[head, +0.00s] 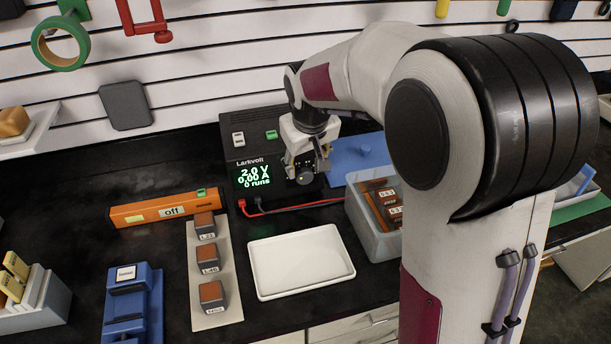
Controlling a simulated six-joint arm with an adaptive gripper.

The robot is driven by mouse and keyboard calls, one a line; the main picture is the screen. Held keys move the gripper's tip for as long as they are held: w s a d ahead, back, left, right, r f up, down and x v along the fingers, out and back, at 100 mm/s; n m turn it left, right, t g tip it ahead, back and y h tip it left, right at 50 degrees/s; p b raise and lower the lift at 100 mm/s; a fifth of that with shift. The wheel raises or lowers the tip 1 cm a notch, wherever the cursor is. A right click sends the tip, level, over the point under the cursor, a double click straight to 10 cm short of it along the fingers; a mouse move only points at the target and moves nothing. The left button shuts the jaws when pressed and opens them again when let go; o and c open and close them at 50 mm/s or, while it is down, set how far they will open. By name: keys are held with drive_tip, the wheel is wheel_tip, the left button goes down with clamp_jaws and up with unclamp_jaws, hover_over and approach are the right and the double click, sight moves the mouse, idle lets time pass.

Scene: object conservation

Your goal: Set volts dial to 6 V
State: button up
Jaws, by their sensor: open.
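The Larkvolt power supply (233,152) is a black box at the back of the bench. Its lit display (254,178) reads 2.0 V, 0.00 A and 0 runs. My gripper (304,177) is open at the right part of its front panel, just right of the display. A dark round part shows at the fingertips; I cannot tell whether it is the volts dial or part of my gripper. The panel around there is largely hidden, and contact cannot be made out.
Red and black leads (290,207) run from the supply toward a clear bin (373,236). A white tray (300,292) lies in front. An orange "off" bar (140,216) and a strip with labelled blocks (197,321) stand left. A blue board (345,176) lies right.

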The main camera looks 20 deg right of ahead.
sight(305, 178)
drive_tip(key=shift+m, duration=0.9)
drive_tip(key=shift+x, duration=3.9)
drive_tip(key=c, duration=1.1)
